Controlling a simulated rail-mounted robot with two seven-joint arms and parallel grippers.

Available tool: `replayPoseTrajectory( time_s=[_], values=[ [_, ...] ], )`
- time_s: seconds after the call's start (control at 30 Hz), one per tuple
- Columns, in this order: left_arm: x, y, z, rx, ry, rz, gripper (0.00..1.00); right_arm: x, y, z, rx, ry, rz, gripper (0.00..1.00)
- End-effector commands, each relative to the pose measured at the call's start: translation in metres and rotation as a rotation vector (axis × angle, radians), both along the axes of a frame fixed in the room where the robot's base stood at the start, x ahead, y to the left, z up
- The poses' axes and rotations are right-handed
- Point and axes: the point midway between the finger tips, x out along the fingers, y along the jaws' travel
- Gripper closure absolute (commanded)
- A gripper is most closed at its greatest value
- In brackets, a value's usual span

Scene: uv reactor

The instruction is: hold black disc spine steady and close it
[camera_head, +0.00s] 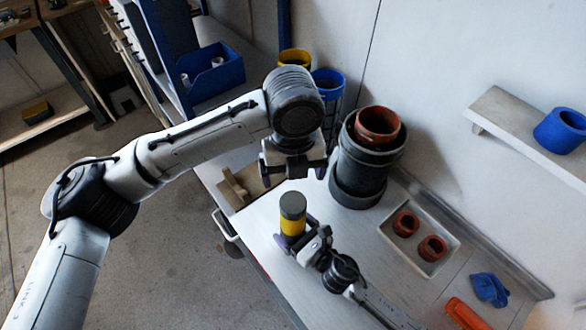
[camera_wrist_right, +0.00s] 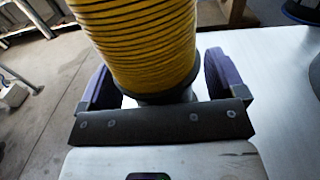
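The disc spine (camera_head: 292,222) stands upright on the worktop, with a yellow ringed body and a dark grey top. In the right wrist view its yellow, dark-ringed stack (camera_wrist_right: 140,42) rises above a black base. My right gripper (camera_head: 296,236) is low at the spine, with one purple finger on each side of the base (camera_wrist_right: 160,88); it appears shut on it, though the far fingertips are hidden. My left gripper (camera_head: 292,173) points down above and behind the spine's top, fingers apart and seemingly empty.
A large dark cylinder (camera_head: 360,165) with a red-brown ring (camera_head: 378,125) stands behind on the right. A tray (camera_head: 430,262) holds two red-brown rings. Blue (camera_head: 489,289) and orange (camera_head: 465,314) parts lie at the front right. A wooden piece (camera_head: 235,187) is left.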

Motion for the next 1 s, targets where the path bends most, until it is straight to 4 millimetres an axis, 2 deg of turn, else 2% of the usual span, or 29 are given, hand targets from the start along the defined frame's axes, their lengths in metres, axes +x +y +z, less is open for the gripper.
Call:
replayPoseTrajectory(
  time_s=[0.23, 0.37, 0.8, 1.0],
  values=[
    [0.0, 0.0, 0.0, 0.0, 0.0, 0.0, 0.09, -0.001, -0.001, 0.0, 0.0, 0.0, 0.0, 0.1],
    [0.0, 0.0, -0.002, 0.0, 0.0, 0.0, 0.09, -0.007, -0.007, -0.002, -0.002, 0.001, -0.001, 0.1],
    [0.0, 0.0, -0.015, 0.0, 0.0, 0.0, 0.09, -0.067, -0.064, -0.003, -0.002, 0.002, 0.0, 0.1],
    [0.0, 0.0, -0.02, 0.0, 0.0, 0.0, 0.09, -0.088, -0.083, -0.002, -0.001, 0.001, -0.001, 0.1]
  ],
)
